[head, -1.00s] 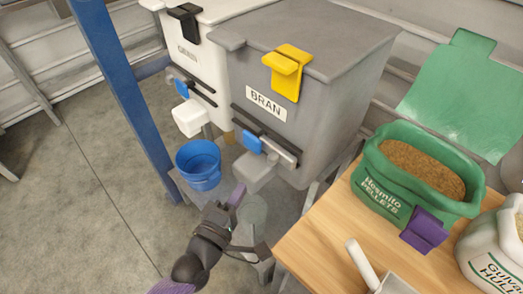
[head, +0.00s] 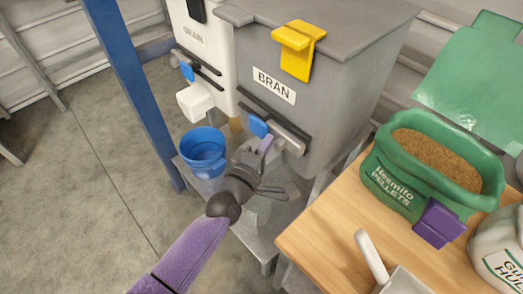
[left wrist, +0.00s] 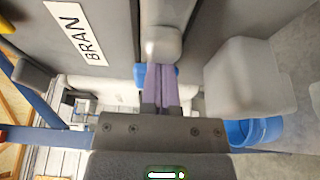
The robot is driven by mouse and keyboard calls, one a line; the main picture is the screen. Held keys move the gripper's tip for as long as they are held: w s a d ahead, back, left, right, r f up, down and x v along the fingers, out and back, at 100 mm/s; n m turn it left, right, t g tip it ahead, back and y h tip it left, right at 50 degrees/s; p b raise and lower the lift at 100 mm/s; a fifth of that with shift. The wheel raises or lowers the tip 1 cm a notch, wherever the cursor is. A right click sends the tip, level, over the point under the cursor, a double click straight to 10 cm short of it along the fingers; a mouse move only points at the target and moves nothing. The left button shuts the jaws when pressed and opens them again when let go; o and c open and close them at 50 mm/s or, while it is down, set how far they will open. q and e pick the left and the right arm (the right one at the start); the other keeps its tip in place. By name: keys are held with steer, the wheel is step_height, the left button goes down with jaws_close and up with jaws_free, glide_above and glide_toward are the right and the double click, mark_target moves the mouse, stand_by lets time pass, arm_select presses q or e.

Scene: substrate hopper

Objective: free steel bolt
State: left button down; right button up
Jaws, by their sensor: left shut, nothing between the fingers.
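The grey hopper (head: 340,110) labelled BRAN has a metal slide bar (head: 285,132) low on its front, which looks like the steel bolt. A blue piece (head: 258,126) sits at the bar's left end. My left gripper (head: 265,145) is just below and in front of the bar, with its purple fingers shut and empty. In the left wrist view the shut fingers (left wrist: 160,85) point at a rounded grey metal end (left wrist: 163,45), with blue showing behind them. I cannot tell whether they touch it. My right gripper is not in view.
A blue bucket (head: 203,152) stands left of my gripper, below the white hopper (head: 205,55) and its pale spout (head: 195,102). A blue post (head: 130,90) rises at left. At right, a wooden table (head: 330,225) holds a green pellet sack (head: 395,180), a pale sack and a scoop.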

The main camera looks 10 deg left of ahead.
mark_target(278, 151)
arm_select(q)
steer(key=shift+s+d+r+p, duration=0.1)
steer(key=shift+s+d+p, duration=0.55)
steer(key=shift+s+d, duration=0.5)
steer(key=shift+w+d, duration=0.1)
steer(key=shift+w, duration=0.05)
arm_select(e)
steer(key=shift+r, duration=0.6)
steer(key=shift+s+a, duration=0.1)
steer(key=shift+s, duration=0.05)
